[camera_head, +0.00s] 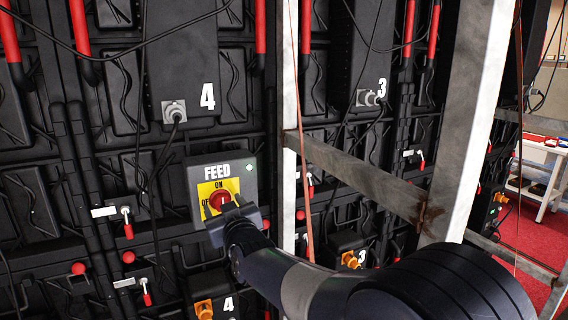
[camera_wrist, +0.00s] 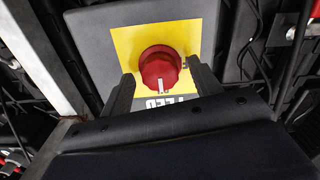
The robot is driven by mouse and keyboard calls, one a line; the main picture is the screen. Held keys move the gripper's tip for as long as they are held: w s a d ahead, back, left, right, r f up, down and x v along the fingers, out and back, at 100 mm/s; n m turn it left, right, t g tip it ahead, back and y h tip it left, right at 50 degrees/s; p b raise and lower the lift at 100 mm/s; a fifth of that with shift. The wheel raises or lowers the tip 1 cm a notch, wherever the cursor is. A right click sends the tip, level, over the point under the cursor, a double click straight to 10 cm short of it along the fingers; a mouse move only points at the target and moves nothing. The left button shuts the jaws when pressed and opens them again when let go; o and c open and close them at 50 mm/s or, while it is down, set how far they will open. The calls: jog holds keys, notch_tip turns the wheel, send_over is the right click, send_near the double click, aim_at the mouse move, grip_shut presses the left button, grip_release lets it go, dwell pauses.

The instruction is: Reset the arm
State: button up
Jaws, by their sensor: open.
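My gripper (camera_head: 223,207) is at the FEED switch box on the video wall, in the head view. Its two fingers (camera_wrist: 160,92) are spread, one to each side of the round red knob (camera_wrist: 160,67) in the wrist view, with gaps showing between them and the knob. Whether the fingertips touch the yellow plate (camera_wrist: 200,32) cannot be told. In the head view the red knob (camera_head: 220,199) is partly hidden by my gripper. My arm reaches in from the lower right.
A grey metal post (camera_head: 480,110) and a crossbar (camera_head: 360,176) stand right of the box, close to my arm. Black boxes marked 4 (camera_head: 183,60) and 3 (camera_head: 362,45) hang above with cables. A white table (camera_head: 545,165) stands on red floor at far right.

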jog(key=n+p, duration=0.6)
jog(key=p, duration=0.2)
jog(key=shift+r+p, duration=0.1)
jog(key=shift+p, duration=0.3)
jog(key=shift+n, duration=0.3)
